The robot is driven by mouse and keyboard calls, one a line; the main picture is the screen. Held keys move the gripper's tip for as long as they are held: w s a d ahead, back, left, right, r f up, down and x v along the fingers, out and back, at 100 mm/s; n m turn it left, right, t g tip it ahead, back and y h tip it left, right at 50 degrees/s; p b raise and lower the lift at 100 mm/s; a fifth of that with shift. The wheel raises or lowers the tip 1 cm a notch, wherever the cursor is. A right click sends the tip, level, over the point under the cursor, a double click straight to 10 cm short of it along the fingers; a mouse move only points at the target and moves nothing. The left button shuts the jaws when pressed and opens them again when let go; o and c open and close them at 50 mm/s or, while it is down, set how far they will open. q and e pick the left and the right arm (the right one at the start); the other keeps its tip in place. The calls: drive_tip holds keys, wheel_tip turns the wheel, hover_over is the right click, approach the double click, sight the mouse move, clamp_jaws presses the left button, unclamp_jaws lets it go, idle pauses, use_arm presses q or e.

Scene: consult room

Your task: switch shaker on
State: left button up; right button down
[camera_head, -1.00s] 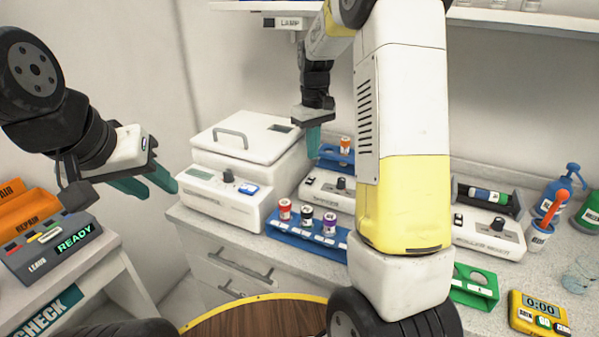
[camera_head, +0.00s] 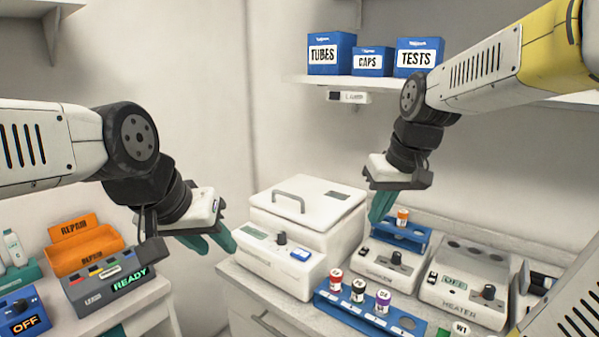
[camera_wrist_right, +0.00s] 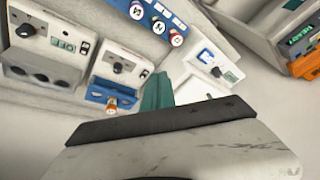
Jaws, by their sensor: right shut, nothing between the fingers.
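The shaker (camera_head: 387,266) is a small white unit on the bench, between the big lidded machine and the heater. It has a dark knob (camera_head: 396,257) and a dark switch at the left of its front; its label is too blurred to read surely. A blue rack (camera_head: 411,235) with an orange-capped tube is on its top. The shaker also shows in the right wrist view (camera_wrist_right: 131,75). My right gripper (camera_head: 377,216) is shut and empty, above the back left of the shaker. My left gripper (camera_head: 211,246) is open and empty, left of the lidded machine.
The lidded machine (camera_head: 308,212) stands close left of the shaker, the heater (camera_head: 463,279) close right. A blue rack (camera_head: 366,313) with several capped tubes stands in front. A shelf (camera_head: 382,82) with blue boxes hangs above. A side table with an orange tray (camera_head: 83,250) is at left.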

drive_tip(key=s+a+m+t, duration=0.1)
drive_tip(key=s+a+t, duration=0.1)
drive_tip(key=s, duration=0.8)
drive_tip(key=shift+s+m+t, duration=0.3)
drive_tip(key=shift+s, duration=0.1)
drive_tip(key=shift+w+d, duration=0.1)
drive_tip(key=w+d+r+m+g, duration=0.1)
drive_tip(key=w+m+g, duration=0.1)
drive_tip(key=w, duration=0.5)
drive_tip(key=w+d+r+m+g, duration=0.1)
drive_tip(key=w+d+m, duration=0.1)
drive_tip(key=w, duration=0.4)
drive_tip(key=w+d+f+m+g+h, duration=0.1)
drive_tip(key=w+f+m, duration=0.1)
drive_tip(key=w, duration=0.4)
drive_tip(key=w+d+f+m+g, duration=0.1)
drive_tip(key=w+f+m+g, duration=0.1)
drive_tip(key=w, duration=0.5)
drive_tip(key=shift+d+f+h, duration=0.25)
drive_tip(key=shift+f+h, duration=0.15)
drive_tip(key=shift+f, duration=0.4)
